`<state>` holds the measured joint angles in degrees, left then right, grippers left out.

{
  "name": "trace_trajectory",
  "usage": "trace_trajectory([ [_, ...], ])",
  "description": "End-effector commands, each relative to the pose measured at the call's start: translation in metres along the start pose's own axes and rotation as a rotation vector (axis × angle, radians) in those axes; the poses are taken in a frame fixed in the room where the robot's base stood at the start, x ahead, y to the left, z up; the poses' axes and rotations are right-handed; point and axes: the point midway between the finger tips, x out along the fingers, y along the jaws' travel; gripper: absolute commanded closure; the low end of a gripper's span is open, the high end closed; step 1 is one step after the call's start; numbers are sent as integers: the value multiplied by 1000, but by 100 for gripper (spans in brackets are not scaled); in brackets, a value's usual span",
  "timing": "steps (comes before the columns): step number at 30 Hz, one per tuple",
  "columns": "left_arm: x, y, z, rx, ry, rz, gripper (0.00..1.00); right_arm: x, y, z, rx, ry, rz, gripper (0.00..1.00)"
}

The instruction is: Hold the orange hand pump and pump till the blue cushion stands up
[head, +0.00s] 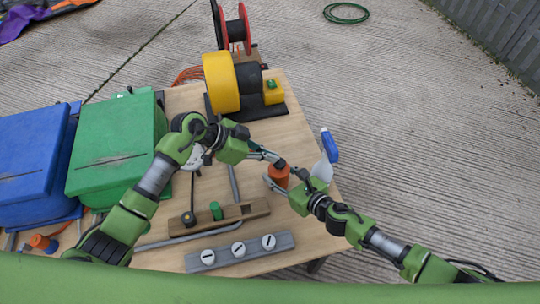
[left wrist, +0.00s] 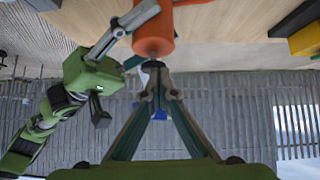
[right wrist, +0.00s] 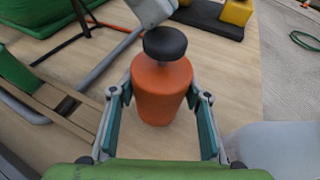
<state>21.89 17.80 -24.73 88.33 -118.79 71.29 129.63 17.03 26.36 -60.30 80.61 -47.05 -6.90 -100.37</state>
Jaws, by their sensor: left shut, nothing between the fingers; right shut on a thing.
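The orange hand pump (head: 279,179) stands on the wooden table near its right edge. It shows as an orange body with a round black knob (right wrist: 165,43) on top in the right wrist view. My right gripper (right wrist: 160,100) has its fingers around the orange body and is shut on it. My left gripper (left wrist: 157,75) is shut and empty, its fingertips at the black knob; whether they touch it is unclear. A small blue thing (head: 330,146) is at the table's right edge; I cannot tell whether it is the blue cushion.
A yellow-and-black blower (head: 222,82) and a red reel (head: 237,30) stand behind. Green (head: 118,145) and blue (head: 32,150) boxes are at left. A wooden block (head: 240,212) and a grey strip with white knobs (head: 240,250) lie in front. A pale translucent piece (head: 321,170) is beside the pump.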

Motion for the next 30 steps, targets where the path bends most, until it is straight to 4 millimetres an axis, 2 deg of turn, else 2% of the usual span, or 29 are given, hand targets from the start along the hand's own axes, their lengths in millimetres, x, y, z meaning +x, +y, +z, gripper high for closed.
trace_trajectory([
  [5,-25,-2,-25,5,2,-5,100,0,0,0,2,0,-1,91],
  [12,-83,-2,-22,2,1,-6,100,0,-1,0,1,0,-1,91],
  [18,-113,-1,-23,2,3,-4,100,0,0,0,1,0,-1,91],
  [23,-122,-1,-23,1,4,-2,100,0,0,0,1,0,-1,91],
  [30,-123,0,-24,1,5,-2,100,0,0,0,1,0,-1,91],
])
